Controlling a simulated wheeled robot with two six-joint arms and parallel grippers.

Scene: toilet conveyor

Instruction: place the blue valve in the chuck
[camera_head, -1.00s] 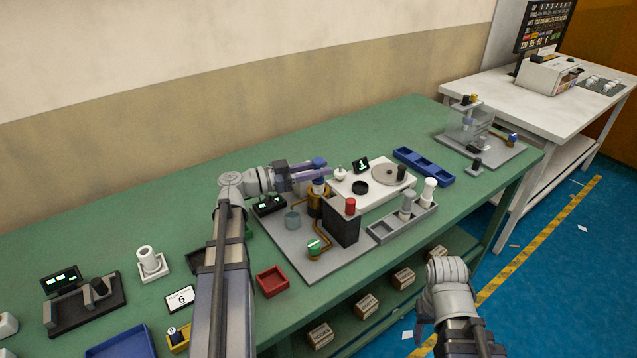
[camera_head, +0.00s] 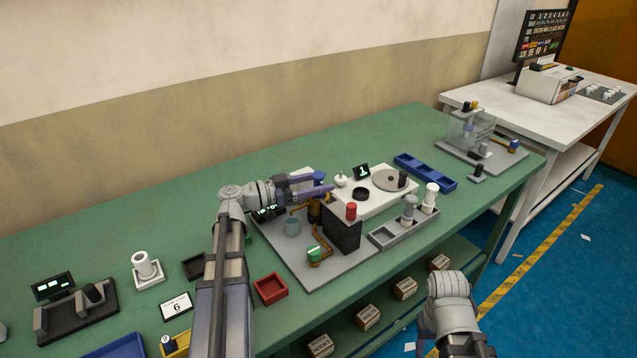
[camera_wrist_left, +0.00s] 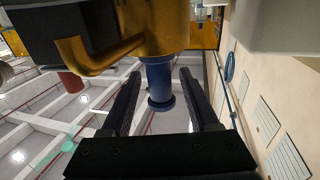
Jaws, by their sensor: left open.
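The blue valve (camera_head: 318,175) stands upright at the brass chuck (camera_head: 315,212) on the grey fixture plate. In the left wrist view, which is upside down, the blue valve (camera_wrist_left: 158,85) meets the golden chuck body (camera_wrist_left: 150,30), with its lower end out of sight in or behind it. My left gripper (camera_head: 326,184) is open around the valve, one finger on each side. In the wrist view a gap shows between the valve and each finger. My right arm (camera_head: 447,305) hangs in front of the table; its fingers are not clear.
A dark block with a red cap (camera_head: 351,211) stands right beside the chuck. A grey rack (camera_head: 392,238) with light cylinders, a white turntable unit (camera_head: 375,202) and a blue tray (camera_head: 425,172) lie to the right. A red bin (camera_head: 270,288) is in front.

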